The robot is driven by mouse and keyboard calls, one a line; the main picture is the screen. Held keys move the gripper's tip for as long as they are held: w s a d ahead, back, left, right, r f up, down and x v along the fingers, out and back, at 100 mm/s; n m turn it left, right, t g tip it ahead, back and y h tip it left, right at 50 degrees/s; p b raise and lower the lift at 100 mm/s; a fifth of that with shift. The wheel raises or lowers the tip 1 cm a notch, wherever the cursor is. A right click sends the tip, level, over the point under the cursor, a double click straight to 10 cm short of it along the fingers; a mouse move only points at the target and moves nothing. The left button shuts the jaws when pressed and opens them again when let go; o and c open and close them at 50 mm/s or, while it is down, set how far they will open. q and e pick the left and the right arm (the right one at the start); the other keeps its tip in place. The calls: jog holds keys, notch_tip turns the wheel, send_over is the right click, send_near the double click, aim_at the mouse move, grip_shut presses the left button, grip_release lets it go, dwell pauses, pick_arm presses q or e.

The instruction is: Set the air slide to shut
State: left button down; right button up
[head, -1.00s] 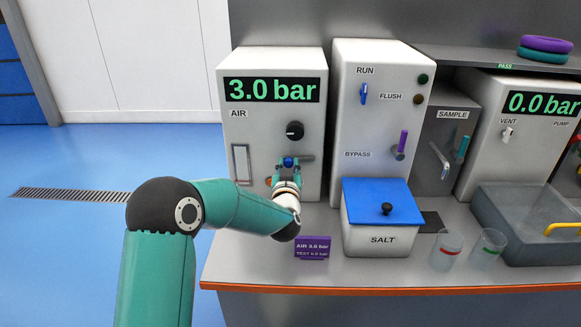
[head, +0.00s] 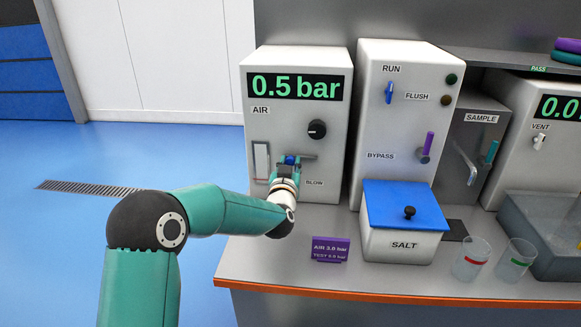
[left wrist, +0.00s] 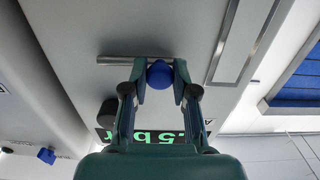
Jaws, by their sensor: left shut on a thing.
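The AIR cabinet (head: 262,140) stands at the left of the bench, and its display (head: 295,87) reads 0.5 bar. The air slide's blue knob (head: 289,160) sits low on its front, on a short horizontal grey rail (head: 311,157). My left gripper (head: 287,167) is shut on this knob. In the left wrist view the blue knob (left wrist: 159,75) is between the fingertips, and the rail (left wrist: 112,60) runs out to the left of it. There the knob is near the rail's right end. The fingers partly hide the slide in the head view. My right gripper is not in view.
A black dial (head: 317,129) is above the slide, and an upright gauge window (head: 261,161) is to its left. A BLOW label (head: 314,183) is below. The SALT tub (head: 397,246) and a purple card (head: 329,249) stand in front on the bench.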

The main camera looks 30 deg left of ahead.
pick_arm(q)
jog(key=shift+a, duration=0.2)
jog(key=c, duration=0.9)
grip_release()
jog(key=v, duration=1.2)
jog(key=shift+f, duration=0.15)
